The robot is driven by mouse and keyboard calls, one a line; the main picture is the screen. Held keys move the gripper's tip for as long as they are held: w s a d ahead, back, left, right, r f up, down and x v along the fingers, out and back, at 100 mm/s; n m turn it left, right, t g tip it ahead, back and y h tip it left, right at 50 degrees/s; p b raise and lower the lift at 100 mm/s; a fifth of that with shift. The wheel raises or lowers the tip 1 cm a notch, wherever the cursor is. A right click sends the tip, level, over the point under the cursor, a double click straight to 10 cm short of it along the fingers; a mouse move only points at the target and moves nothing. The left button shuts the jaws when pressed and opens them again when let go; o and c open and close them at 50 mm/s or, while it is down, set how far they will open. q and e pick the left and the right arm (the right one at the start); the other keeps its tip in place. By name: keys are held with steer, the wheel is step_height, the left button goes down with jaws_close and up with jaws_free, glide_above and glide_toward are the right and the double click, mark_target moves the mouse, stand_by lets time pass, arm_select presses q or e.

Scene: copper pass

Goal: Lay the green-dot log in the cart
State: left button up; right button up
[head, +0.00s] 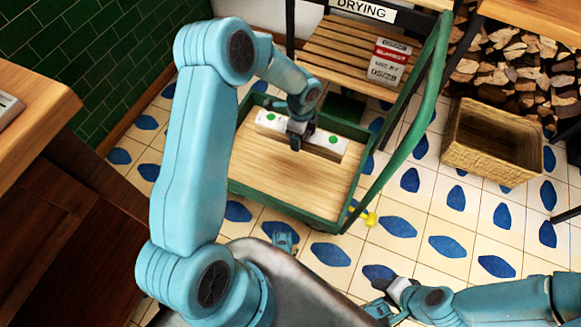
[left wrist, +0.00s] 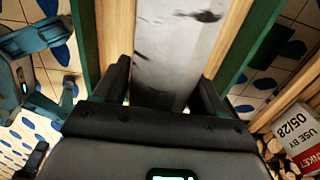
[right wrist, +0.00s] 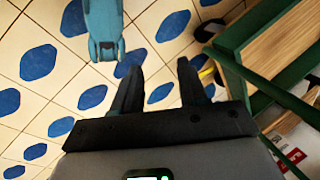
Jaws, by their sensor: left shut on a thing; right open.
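The log (head: 325,139) is pale, with white bark and green dots on top, and lies lengthwise over the far part of the cart's wooden bed. The cart (head: 285,215) has a green rim and a green handle frame. My left gripper (head: 297,132) is shut on the log near its middle, from above. The left wrist view shows the grey-white bark (left wrist: 180,45) between the fingers (left wrist: 163,88). I cannot tell whether the log's underside touches the bed. My right gripper (head: 392,290) is open and empty over the tiles; its fingers (right wrist: 160,88) show apart in the right wrist view.
A slatted rack (head: 340,50) with a DRYING sign and a red-and-white USE BY label (head: 390,62) stands behind the cart. A wicker basket (head: 490,140) and stacked firewood (head: 515,65) are at the right. A wooden counter (head: 40,100) is at the left. The near cart bed is bare.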

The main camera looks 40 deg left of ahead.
arm_select(q)
step_height(320, 180, down, 15)
steer(key=b, duration=0.5)
steer(key=shift+a+f+b, duration=0.1)
steer(key=shift+f+b, duration=0.05)
steer(key=shift+b, duration=0.15)
steer(key=shift+w+f+b, duration=0.1)
steer(key=shift+f+b, duration=0.85)
steer(key=shift+f, duration=1.45)
steer(key=shift+r, duration=0.1)
arm_select(e)
step_height(320, 180, down, 7)
steer(key=w+d, duration=0.1)
steer(key=w, duration=0.1)
steer(key=shift+w+d+f+t, duration=0.15)
steer(key=shift+w+d+t, duration=0.1)
steer(key=shift+t, duration=0.15)
steer(key=shift+f, duration=0.1)
arm_select(q)
steer(key=shift+f+b, duration=0.6)
arm_select(e)
steer(key=shift+w+f, duration=0.4)
steer(key=shift+f, duration=0.15)
arm_select(q)
steer(key=o, duration=1.6)
